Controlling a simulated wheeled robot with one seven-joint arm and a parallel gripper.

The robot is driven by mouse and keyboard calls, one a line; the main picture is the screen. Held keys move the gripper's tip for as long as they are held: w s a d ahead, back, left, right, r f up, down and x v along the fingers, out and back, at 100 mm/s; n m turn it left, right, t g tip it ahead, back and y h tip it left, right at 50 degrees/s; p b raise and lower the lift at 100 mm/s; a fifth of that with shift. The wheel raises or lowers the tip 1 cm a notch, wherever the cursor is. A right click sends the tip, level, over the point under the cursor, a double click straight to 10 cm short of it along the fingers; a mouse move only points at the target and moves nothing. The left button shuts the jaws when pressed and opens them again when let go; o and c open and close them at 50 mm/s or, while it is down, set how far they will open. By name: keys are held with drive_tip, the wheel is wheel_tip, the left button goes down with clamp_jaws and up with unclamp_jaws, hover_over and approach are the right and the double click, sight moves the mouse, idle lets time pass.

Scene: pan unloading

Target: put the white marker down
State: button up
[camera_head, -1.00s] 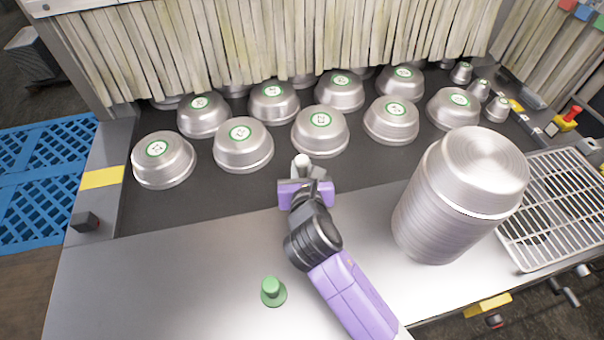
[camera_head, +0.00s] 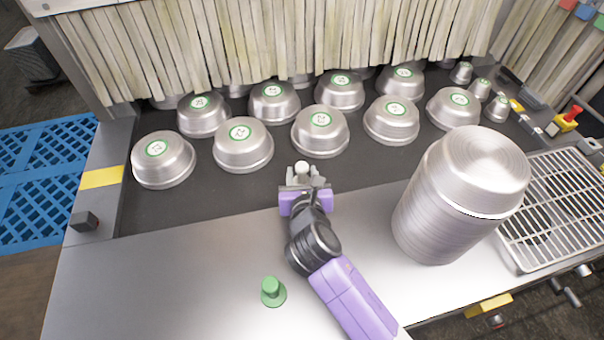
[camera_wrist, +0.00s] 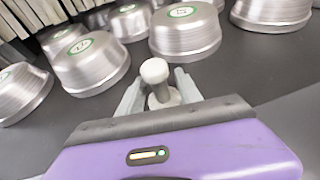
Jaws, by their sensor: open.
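The white marker (camera_wrist: 154,72) is a small peg with a rounded knob on top and a wider base. It stands upright on the dark belt in the wrist view, and its knob also shows in the head view (camera_head: 302,167). My gripper (camera_wrist: 160,88) is open, with one finger on each side of the marker and gaps between. In the head view my gripper (camera_head: 304,178) is at the belt's near edge. The marker's base is partly hidden behind the gripper body.
Upturned metal pans (camera_head: 320,132) with green-ringed labels stand in rows beyond the marker. A tall pan stack (camera_head: 440,215) stands on the steel table (camera_head: 170,275) at right, beside a wire rack (camera_head: 560,215). A green marker (camera_head: 271,290) stands on the table at front.

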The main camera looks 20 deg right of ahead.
drive_tip(key=v, duration=1.2)
idle(0.3)
drive_tip(key=shift+w+a+r+m, duration=0.1)
drive_tip(key=shift+a+r+m, duration=0.1)
drive_tip(key=shift+m, duration=0.3)
drive_tip(key=a+r+m+y, duration=0.1)
drive_tip(key=a+m+t+y, duration=0.1)
drive_tip(key=a+m, duration=0.1)
drive_tip(key=w+a+r+m+t+y, duration=0.1)
drive_tip(key=shift+w+a+r+b, duration=0.1)
drive_tip(key=shift+a+r+b, duration=0.2)
drive_tip(key=s+m+y, duration=0.1)
drive_tip(key=m, duration=0.1)
drive_tip(key=s+a+m+y, duration=0.1)
drive_tip(key=s+m, duration=0.1)
drive_tip(key=m, duration=0.1)
drive_tip(key=s+a+m+t+y, duration=0.1)
drive_tip(key=s+m+y, duration=0.1)
drive_tip(key=m, duration=0.1)
drive_tip(key=shift+s+r, duration=0.15)
drive_tip(key=shift+s, duration=0.05)
drive_tip(key=s+d+m+h, duration=0.1)
drive_tip(key=s+d+m, duration=0.4)
drive_tip(key=s+m, duration=0.4)
drive_tip(key=s+d+m+h, duration=0.1)
drive_tip(key=s+d+m, duration=0.4)
drive_tip(key=s+m, duration=0.5)
drive_tip(key=s, duration=0.5)
drive_tip(key=shift+s+d+g, duration=0.4)
